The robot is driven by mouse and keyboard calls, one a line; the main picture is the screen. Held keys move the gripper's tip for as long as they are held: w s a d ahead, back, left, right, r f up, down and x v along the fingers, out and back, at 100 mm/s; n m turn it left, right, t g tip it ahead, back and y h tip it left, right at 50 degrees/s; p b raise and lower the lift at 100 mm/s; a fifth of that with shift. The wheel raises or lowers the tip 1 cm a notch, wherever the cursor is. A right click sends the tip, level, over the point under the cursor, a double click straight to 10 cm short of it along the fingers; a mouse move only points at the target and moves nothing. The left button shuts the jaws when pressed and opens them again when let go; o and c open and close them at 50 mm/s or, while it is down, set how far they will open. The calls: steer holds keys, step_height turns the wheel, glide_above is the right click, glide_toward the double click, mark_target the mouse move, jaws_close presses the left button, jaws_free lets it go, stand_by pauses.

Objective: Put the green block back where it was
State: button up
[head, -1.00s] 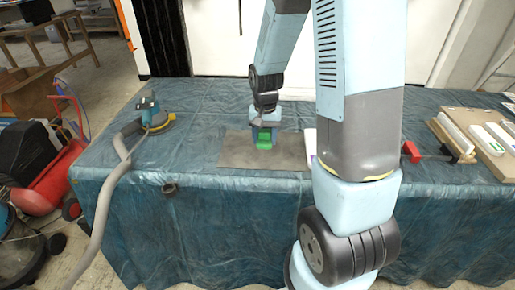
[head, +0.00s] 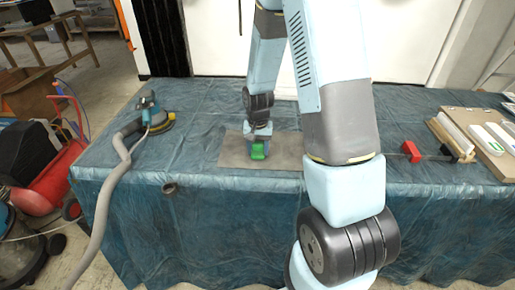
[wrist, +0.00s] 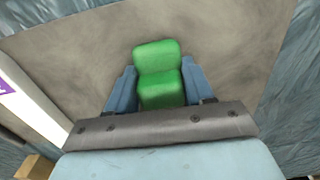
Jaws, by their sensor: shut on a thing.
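The green block (head: 258,151) is between the fingers of my gripper (head: 258,141), over the grey-brown board (head: 288,160) on the table. In the wrist view the green block (wrist: 158,68) has a stepped shape, and the two blue fingers of my gripper (wrist: 158,92) press on its sides. The board (wrist: 225,45) fills most of the background there. I cannot tell whether the block touches the board.
A sander (head: 150,112) with a grey hose stands left on the blue-covered table (head: 210,220). A dark ring (head: 170,188) lies by the front edge. A red clamp (head: 411,152) and a tray of white tubes (head: 480,135) are on the right. A white and purple item (wrist: 30,100) shows in the wrist view.

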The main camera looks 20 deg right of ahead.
mark_target(258, 144)
steer(key=o, duration=1.2)
steer(key=shift+f, duration=0.1)
steer(key=s+r+n+t, duration=0.1)
steer(key=s+r, duration=0.4)
steer(key=r, duration=0.9)
steer(key=s+r+n+t, duration=0.15)
steer(key=s+r, duration=0.25)
steer(key=r, duration=1)
steer(key=s+r+n+t, duration=0.1)
steer(key=s+r, duration=0.3)
steer(key=s, duration=0.3)
steer(key=s+r+n+t, duration=0.1)
steer(key=s+r+t, duration=0.1)
steer(key=s+r, duration=0.2)
steer(key=shift+s, duration=1.75)
